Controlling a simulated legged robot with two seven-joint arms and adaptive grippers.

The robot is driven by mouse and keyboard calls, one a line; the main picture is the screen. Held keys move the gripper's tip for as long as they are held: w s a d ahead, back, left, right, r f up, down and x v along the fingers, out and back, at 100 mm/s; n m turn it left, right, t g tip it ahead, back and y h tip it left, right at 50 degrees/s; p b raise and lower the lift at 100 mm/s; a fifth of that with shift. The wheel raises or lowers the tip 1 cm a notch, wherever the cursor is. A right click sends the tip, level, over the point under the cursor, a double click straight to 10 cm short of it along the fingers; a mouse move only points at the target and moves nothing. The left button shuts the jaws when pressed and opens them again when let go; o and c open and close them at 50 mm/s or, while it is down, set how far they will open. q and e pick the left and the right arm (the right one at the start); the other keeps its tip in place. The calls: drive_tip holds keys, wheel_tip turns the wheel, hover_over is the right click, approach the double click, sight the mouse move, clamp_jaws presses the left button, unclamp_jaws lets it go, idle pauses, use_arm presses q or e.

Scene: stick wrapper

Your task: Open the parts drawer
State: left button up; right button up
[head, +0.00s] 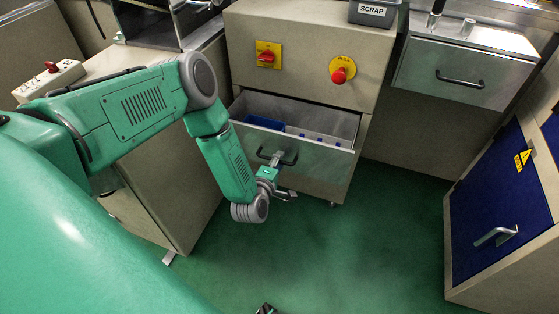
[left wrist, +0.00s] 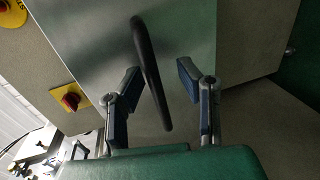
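The parts drawer (head: 318,148) stands pulled out from the beige cabinet in the middle of the head view, with blue bins (head: 262,122) inside. Its dark bar handle (head: 289,158) is on the metal front. My left gripper (head: 284,177) is at the handle. In the left wrist view, the left gripper (left wrist: 157,76) is open, its fingers apart on either side of the handle (left wrist: 150,65); I see no clear contact. A small dark piece (head: 265,309) at the bottom edge may be my right gripper, mostly cut off.
A red rotary switch (head: 267,57) and a red PULL knob (head: 339,75) are on the cabinet above the drawer. A closed drawer (head: 465,75) is at the upper right, a blue door (head: 500,210) at the right. The green floor (head: 370,240) before the drawer is clear.

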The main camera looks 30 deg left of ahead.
use_arm(q)
drive_tip(key=shift+s+r, duration=0.1)
drive_tip(key=shift+s, duration=0.15)
drive_tip(key=v, duration=1.1)
drive_tip(key=shift+s, duration=0.15)
